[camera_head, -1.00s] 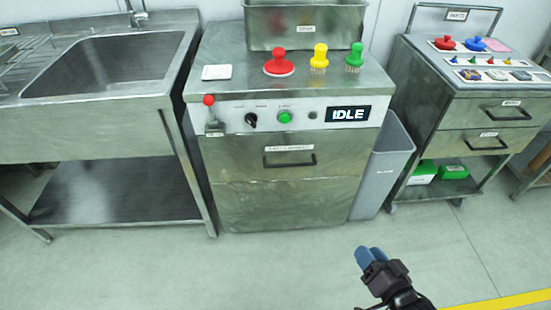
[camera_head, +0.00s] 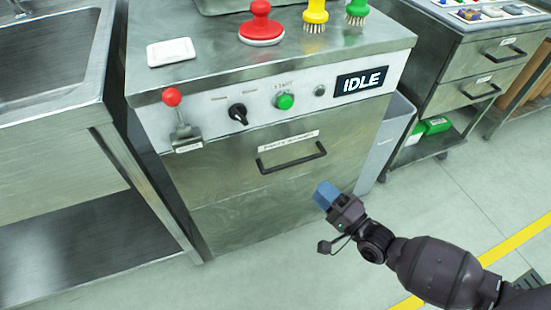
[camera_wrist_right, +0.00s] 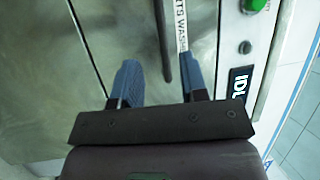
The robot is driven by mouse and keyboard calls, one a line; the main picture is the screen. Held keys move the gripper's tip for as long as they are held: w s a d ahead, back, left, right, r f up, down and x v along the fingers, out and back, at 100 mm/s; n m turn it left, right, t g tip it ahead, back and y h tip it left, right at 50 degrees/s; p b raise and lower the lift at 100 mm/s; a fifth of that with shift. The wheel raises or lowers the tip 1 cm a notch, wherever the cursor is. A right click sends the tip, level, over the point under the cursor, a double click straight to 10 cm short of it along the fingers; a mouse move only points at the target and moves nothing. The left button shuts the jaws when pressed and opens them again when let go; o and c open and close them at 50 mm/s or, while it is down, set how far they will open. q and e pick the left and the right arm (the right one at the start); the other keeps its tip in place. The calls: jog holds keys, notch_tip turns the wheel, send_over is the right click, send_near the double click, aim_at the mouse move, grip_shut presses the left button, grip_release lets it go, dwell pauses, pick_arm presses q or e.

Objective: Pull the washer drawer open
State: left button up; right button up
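The washer drawer (camera_head: 235,185) is a steel front below the control panel, flush with the cabinet and shut. Its black bar handle (camera_head: 291,158) sits under a white label. My right gripper (camera_head: 325,194), with blue fingers, is in front of the drawer, below and right of the handle in the head view, with a gap between them. In the right wrist view the blue fingers (camera_wrist_right: 159,75) are spread and empty, and the dark handle (camera_wrist_right: 162,40) shows in line with the space between them. My left gripper is not in view.
The control panel has a red-knobbed lever (camera_head: 172,97), a black knob (camera_head: 238,113), a green button (camera_head: 285,101) and an IDLE display (camera_head: 361,80). A grey bin (camera_head: 393,135) is right of the cabinet; a sink stands left.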

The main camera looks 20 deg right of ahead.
aim_at(292, 162)
jog(key=b+x, duration=0.1)
jog(key=x, duration=1)
jog(key=shift+w, duration=0.15)
grip_shut()
